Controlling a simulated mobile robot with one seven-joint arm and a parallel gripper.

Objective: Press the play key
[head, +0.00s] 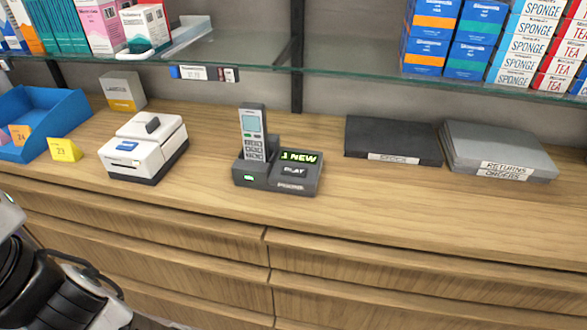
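A dark grey cordless phone base (268,185) stands on the wooden counter near the middle of the head view. Its handset (253,135) stands upright in the cradle at the left of the base. A lit display (299,157) at the upper right reads "1 NEW". The play key (294,170), a dark key marked "PLAY", lies just below the display and is unobstructed. A small green light shows on the front left of the base. Part of my arm shows at the lower left edge, well away from the phone. My gripper's fingers are not visible.
A white label printer (143,146) stands left of the phone, with a blue tray (50,115) farther left. A black folder (392,142) and a grey folder (500,150) lie to the right. A glass shelf (350,75) with boxes hangs above. The counter before the phone is clear.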

